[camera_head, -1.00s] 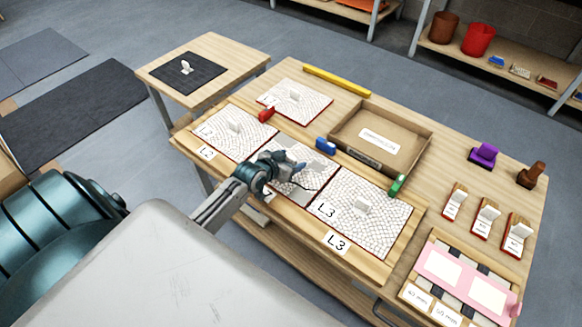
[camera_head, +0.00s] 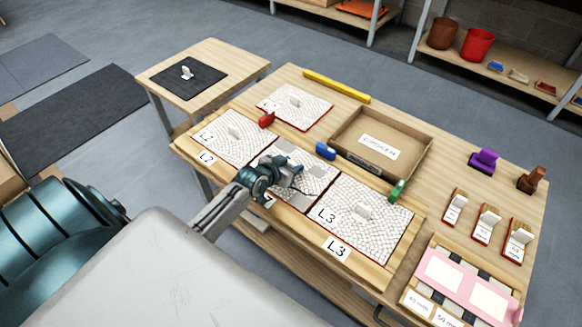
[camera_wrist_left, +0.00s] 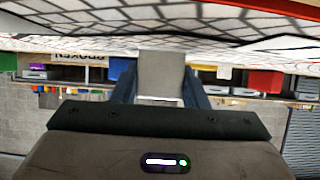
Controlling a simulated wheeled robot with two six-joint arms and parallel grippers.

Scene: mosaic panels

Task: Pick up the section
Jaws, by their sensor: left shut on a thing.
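The middle mosaic section (camera_head: 318,168), with plain grey patches and red edging, is in the bed between the L2 section (camera_head: 215,143) and the L3 section (camera_head: 385,225). My left gripper (camera_head: 292,163) is over it and hides much of it. In the left wrist view the gripper (camera_wrist_left: 160,88) is shut on a grey upright handle (camera_wrist_left: 161,68) of the section, whose cracked-tile face (camera_wrist_left: 150,22) fills the top. I cannot tell whether the section is clear of the bed. My right gripper is not in view.
A loose mosaic panel (camera_head: 275,101) lies behind L2. Red (camera_head: 266,119), blue (camera_head: 325,151) and green (camera_head: 397,190) blocks stand along the rear edge of the bed. A cardboard tray (camera_head: 418,158) lies behind. A side table (camera_head: 235,62) holds a dark mat.

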